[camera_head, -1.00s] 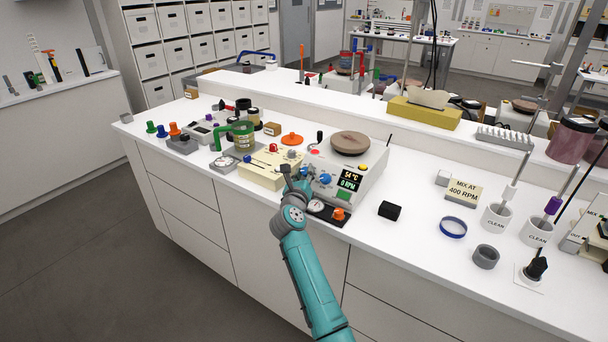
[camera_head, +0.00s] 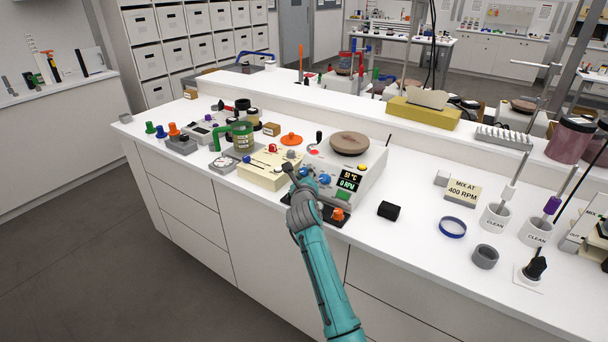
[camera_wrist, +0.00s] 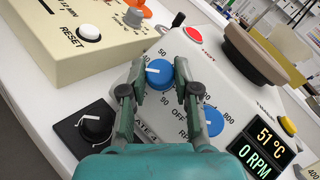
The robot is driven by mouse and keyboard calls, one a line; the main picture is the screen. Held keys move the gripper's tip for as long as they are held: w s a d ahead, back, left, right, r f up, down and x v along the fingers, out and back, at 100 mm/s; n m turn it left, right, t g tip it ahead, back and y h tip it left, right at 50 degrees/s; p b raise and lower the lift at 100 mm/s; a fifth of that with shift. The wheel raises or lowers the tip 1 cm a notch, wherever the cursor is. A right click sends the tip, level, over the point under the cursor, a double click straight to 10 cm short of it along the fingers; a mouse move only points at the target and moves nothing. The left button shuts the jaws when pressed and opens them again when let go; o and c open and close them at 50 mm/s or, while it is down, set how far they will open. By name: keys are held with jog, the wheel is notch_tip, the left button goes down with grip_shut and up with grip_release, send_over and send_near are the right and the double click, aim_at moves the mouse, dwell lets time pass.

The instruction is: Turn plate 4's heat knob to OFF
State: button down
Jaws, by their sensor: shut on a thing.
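Plate 4 is a light hotplate stirrer (camera_head: 372,176) with a brown round top (camera_head: 350,143) in the head view. In the wrist view its blue heat knob (camera_wrist: 160,74) sits between my two fingertips. The knob's white pointer mark points left, and the printed OFF lies below and to the right of the knob, away from the mark. My gripper (camera_wrist: 161,68) is shut on this knob; in the head view it is at the front panel (camera_head: 299,172), where the arm partly hides the knob. The blue RPM knob (camera_wrist: 212,122) is beside the right finger. The display (camera_wrist: 264,146) reads 51 °C and 0 RPM.
A cream box with a RESET button (camera_wrist: 89,33) stands left of the plate. A black-based dial (camera_wrist: 96,128) is close to the left finger. A red button (camera_wrist: 192,34) and yellow button (camera_wrist: 288,125) are on the plate. The bench to the right holds a black block (camera_head: 389,210).

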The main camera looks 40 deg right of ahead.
jog(key=c, duration=0.8)
grip_release()
jog(key=shift+c, duration=0.2)
jog(key=shift+a, duration=0.1)
jog(key=v, duration=1.2)
jog(key=s+a+f+n+h, duration=0.1)
jog(key=s+a+f+n, duration=0.15)
jog(key=s, duration=0.45)
jog(key=s+a+f+n+t+h, duration=0.1)
jog(key=s+f+n, duration=0.2)
jog(key=s, duration=0.4)
jog(key=s+a+f+n+h, duration=0.1)
jog(key=s+f+n, duration=0.2)
jog(key=s, duration=0.3)
jog(key=s+a+n+y, duration=0.4)
jog(key=s+a+n, duration=0.2)
jog(key=s+n, duration=0.3)
jog(key=s+a+f+n+y, duration=0.1)
jog(key=s+a+n+y, duration=0.3)
jog(key=s+n, duration=0.6)
jog(key=s+a+f+n+y, duration=0.1)
jog(key=s+a+n+y, duration=0.4)
jog(key=s, duration=0.8)
jog(key=a+n, duration=0.3)
jog(key=n, duration=0.1)
jog(key=shift+f, duration=0.15)
